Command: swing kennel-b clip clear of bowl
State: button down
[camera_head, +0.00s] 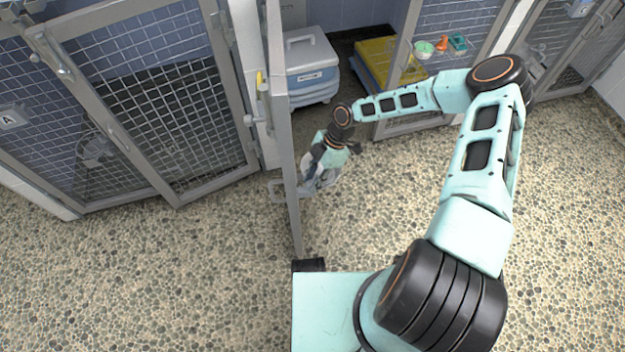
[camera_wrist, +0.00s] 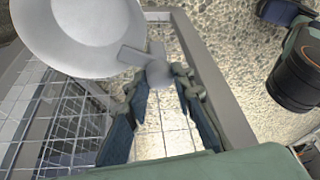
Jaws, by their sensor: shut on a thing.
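In the wrist view, a large pale grey round bowl (camera_wrist: 80,30) fills the upper left, beside a wire mesh door (camera_wrist: 55,120) with a grey frame. The kennel-b clip (camera_wrist: 158,73), a grey knob with a flat bar, overlaps the bowl's right edge in the picture; I cannot tell if they touch. My gripper (camera_wrist: 163,86) is shut on the clip, with a dark finger on each side of it. In the head view, my gripper (camera_head: 322,168) is low beside the open door (camera_head: 284,140), seen nearly edge-on. The clip is too small to make out there.
A closed kennel marked with an A sign (camera_head: 12,118) stands left. A grey lidded box (camera_head: 312,62) and a yellow-topped crate (camera_head: 378,52) stand behind my gripper. Pebbled floor is free in front.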

jog(key=m+t, duration=0.1)
jog(key=m, duration=0.2)
jog(key=shift+s+m, duration=0.1)
jog(key=shift+m, duration=0.3)
jog(key=m+t+b, duration=0.1)
jog(key=m+t, duration=0.1)
jog(key=m, duration=0.2)
jog(key=shift+s+m, duration=0.15)
jog(key=shift+m, duration=0.15)
jog(key=m+t+b, duration=0.1)
jog(key=m+b, duration=0.1)
jog(key=m, duration=0.2)
jog(key=shift+s+a+t, duration=0.1)
jog(key=shift+t, duration=0.3)
jog(key=shift+m+t+h+b, duration=0.5)
jog(key=shift+m+h+b, duration=0.25)
jog(key=shift+m, duration=1.45)
jog(key=c, duration=1.7)
grip_release()
jog(key=shift+o, duration=0.2)
